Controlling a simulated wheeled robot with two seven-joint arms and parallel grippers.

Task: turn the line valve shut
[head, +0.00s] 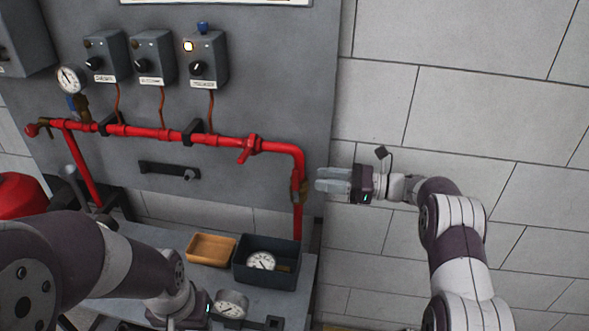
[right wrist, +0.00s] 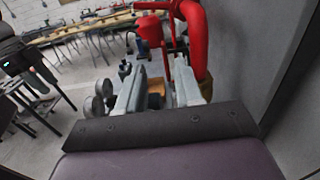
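The red pipe (head: 160,132) runs across the grey panel and bends down at its right end. A valve with a red handle (head: 248,148) sits on its horizontal run; the handle slants down to the left. My right gripper (head: 320,180) is just right of that fitting, pointing left, apart from the red handle. In the right wrist view its fingers (right wrist: 157,78) are spread with nothing between them. My left gripper (head: 210,309) is low over the bench beside a gauge (head: 231,304); its fingers are unclear.
Three switch boxes (head: 151,57) and a mounted gauge (head: 71,79) are above the pipe. A black handle bar (head: 168,170) is below it. A wooden tray (head: 210,249) and a dark bin (head: 267,262) holding a gauge stand on the bench (head: 302,280).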

